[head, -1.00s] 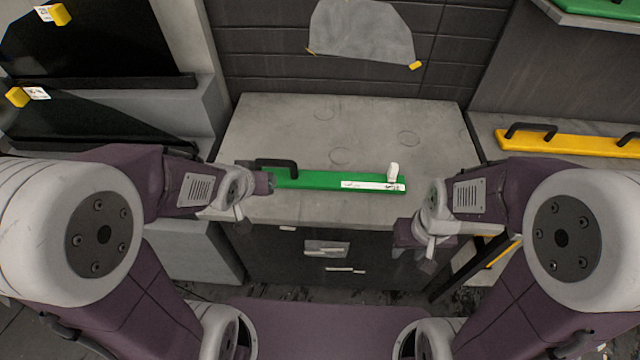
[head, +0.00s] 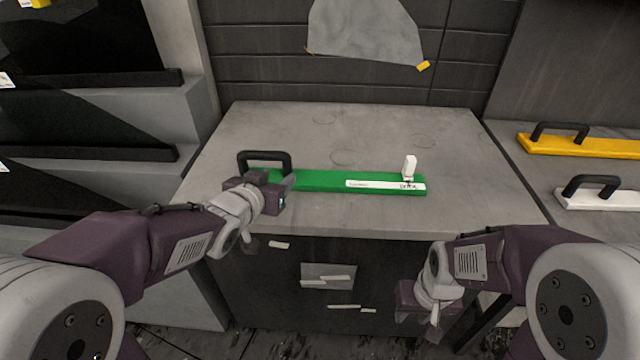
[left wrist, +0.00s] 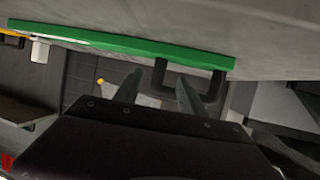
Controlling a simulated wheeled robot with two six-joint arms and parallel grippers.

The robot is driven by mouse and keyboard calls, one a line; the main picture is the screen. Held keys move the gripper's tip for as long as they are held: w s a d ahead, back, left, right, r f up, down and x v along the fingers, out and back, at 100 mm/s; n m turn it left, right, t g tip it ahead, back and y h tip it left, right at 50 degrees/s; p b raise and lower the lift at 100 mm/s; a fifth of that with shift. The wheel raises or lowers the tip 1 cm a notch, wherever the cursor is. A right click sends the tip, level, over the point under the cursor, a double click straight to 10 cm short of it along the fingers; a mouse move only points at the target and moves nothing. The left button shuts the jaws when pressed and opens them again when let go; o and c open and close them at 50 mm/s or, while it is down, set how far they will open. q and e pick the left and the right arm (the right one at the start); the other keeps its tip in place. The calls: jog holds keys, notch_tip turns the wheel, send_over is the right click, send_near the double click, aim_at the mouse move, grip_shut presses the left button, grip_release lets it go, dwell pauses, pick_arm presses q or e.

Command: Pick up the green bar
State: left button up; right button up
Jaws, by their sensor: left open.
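The green bar (head: 330,181) lies flat on the grey worktop, with a black U-shaped handle (head: 264,157) at its left end. A white label and a small white upright piece (head: 409,167) are at its right end. My left gripper (head: 285,186) is open at the near side of the bar, close to the handle. In the left wrist view the bar (left wrist: 130,47) crosses the top, and one handle leg (left wrist: 160,76) appears between my open fingers (left wrist: 157,84); I cannot tell the depth. My right gripper (head: 412,318) hangs low before the cabinet, away from the bar; its fingers are unclear.
The grey worktop (head: 440,135) is otherwise clear. A yellow bar (head: 585,146) and a white bar (head: 605,200) with black handles lie on the right counter. A grey sheet (head: 365,30) is on the back wall. Dark panels (head: 70,130) stand at the left.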

aim_at(286, 170)
pick_arm(q)
jog(key=shift+w+d+f, duration=0.1)
jog(key=shift+w+f, duration=0.05)
jog(key=shift+w, duration=0.2)
jog(key=b+x, duration=0.1)
jog(key=x, duration=0.4)
jog(key=shift+w+b, duration=0.1)
jog(key=shift+b, duration=0.25)
grip_shut()
dwell(0.6)
jog(key=shift+r, duration=0.2)
